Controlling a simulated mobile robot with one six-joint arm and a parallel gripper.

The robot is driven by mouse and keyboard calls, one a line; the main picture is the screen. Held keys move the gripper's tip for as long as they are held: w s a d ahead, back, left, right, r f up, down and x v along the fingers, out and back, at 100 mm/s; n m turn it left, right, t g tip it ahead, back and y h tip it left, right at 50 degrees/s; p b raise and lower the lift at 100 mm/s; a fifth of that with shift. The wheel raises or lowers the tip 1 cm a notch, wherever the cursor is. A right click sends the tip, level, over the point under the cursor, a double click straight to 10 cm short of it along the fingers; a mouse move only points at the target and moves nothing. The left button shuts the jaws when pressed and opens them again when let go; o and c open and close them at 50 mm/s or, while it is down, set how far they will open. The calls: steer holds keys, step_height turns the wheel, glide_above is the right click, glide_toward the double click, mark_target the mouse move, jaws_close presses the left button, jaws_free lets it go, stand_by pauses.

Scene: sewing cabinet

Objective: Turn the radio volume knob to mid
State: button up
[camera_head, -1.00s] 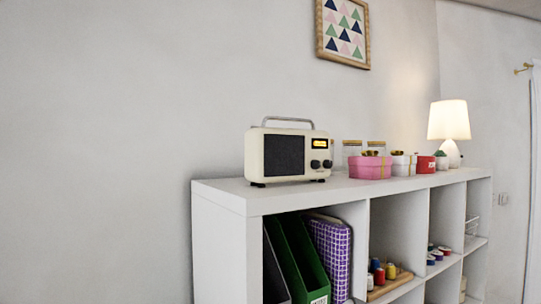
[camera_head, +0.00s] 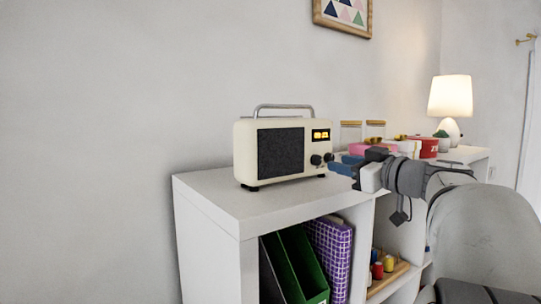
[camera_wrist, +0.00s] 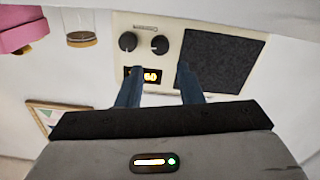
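The cream radio (camera_head: 243,150) stands on the white shelf top, with a dark speaker grille, a lit amber display (camera_head: 320,135) and a metal handle. Two dark round knobs sit below the display: a left knob (camera_head: 316,160) and a right knob (camera_head: 328,157). I cannot tell which is the volume knob. In the wrist view the radio appears upside down, with the knobs (camera_wrist: 128,41) and (camera_wrist: 160,45) beyond the fingertips. My gripper (camera_head: 345,165) has blue fingers (camera_wrist: 158,68); they are apart and empty, in front of the radio's knob side, not visibly touching a knob.
The white shelf (camera_head: 207,196) has cubbies with green file holders (camera_head: 306,262) and a purple checked binder (camera_head: 330,245). A pink box (camera_wrist: 22,28), a glass jar (camera_wrist: 82,27) and a red pot (camera_head: 429,148) stand right of the radio. A lit lamp (camera_head: 450,96) is farther back.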

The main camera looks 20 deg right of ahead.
mark_target(318, 161)
steer(key=p+x, duration=0.2)
steer(key=x, duration=0.4)
steer(key=shift+w+a+f+p, duration=0.1)
steer(key=shift+w+a+p, duration=0.05)
steer(key=shift+w+p, duration=0.15)
steer(key=c, duration=0.7)
steer(key=shift+f+b, duration=0.1)
steer(key=shift+b, duration=0.4)
